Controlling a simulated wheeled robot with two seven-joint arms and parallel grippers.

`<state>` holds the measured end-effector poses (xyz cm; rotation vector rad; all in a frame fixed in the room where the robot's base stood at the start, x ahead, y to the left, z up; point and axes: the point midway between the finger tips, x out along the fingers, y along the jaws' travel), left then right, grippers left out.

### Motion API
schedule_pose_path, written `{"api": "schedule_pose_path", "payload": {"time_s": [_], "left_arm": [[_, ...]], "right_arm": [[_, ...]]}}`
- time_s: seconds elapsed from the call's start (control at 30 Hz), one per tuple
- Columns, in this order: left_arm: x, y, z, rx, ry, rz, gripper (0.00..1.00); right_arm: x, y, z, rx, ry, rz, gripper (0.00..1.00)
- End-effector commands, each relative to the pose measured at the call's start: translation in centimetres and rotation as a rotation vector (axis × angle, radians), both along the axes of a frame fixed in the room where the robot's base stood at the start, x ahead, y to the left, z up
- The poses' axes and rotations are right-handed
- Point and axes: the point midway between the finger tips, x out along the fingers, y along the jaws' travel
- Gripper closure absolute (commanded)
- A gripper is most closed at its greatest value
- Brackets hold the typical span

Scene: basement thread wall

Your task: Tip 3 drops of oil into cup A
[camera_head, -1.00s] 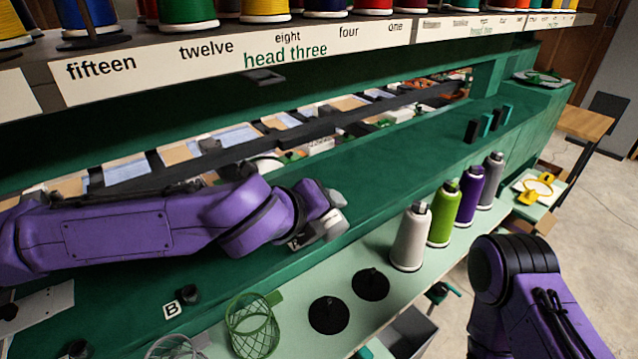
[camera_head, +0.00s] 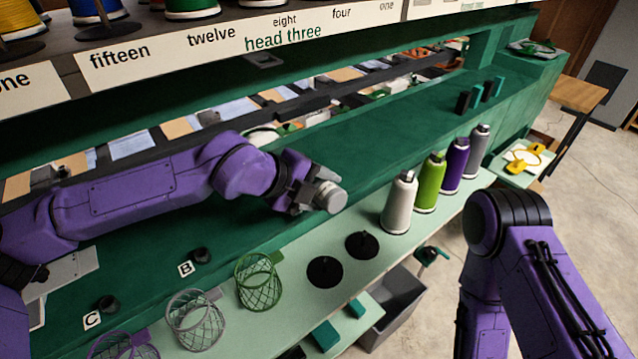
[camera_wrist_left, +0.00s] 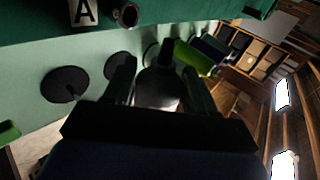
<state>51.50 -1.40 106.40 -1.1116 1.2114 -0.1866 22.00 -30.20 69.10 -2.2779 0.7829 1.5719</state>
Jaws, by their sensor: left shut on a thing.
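My left gripper (camera_head: 308,194) is shut on a small pale grey cylinder (camera_head: 331,197), which looks like the oil bottle, above the green bench. In the left wrist view the held bottle (camera_wrist_left: 158,82) is dark, with a narrow tip, between the fingers (camera_wrist_left: 150,85). Cup A (camera_wrist_left: 127,15), a small dark cup, stands beside its white A label (camera_wrist_left: 83,12) at the top of the left wrist view, apart from the bottle. In the head view cup A is hidden, apparently by my left arm. No drops show. My right gripper is outside the views.
Cup B (camera_head: 201,255) and cup C (camera_head: 108,303) stand on the bench at left. Wire baskets (camera_head: 258,280) and two black discs (camera_head: 325,271) lie along the front ledge. White (camera_head: 398,203), green (camera_head: 430,184), purple and grey thread cones stand to the gripper's right.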

Motion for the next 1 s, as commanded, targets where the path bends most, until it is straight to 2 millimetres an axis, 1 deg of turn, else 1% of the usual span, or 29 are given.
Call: {"api": "schedule_pose_path", "payload": {"time_s": [0.03, 0.17, 0.53, 0.77, 1.0], "left_arm": [[-0.02, 0.06, 0.3, -0.012, 0.017, 0.001, 0.76], [-0.13, 0.05, 0.34, -0.04, 0.055, 0.0, 0.76], [-0.16, 0.07, 0.21, -0.049, 0.066, 0.001, 0.76], [0.34, 0.25, 0.28, -0.049, 0.065, 0.001, 0.76], [0.35, 0.26, 0.2, -0.049, 0.066, 0.001, 0.76]], "right_arm": [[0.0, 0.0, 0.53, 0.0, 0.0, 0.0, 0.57], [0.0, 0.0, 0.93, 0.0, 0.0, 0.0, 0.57], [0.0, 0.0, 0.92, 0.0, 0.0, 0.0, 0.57], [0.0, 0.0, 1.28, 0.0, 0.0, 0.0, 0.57], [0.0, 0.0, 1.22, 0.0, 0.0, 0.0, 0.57]]}}
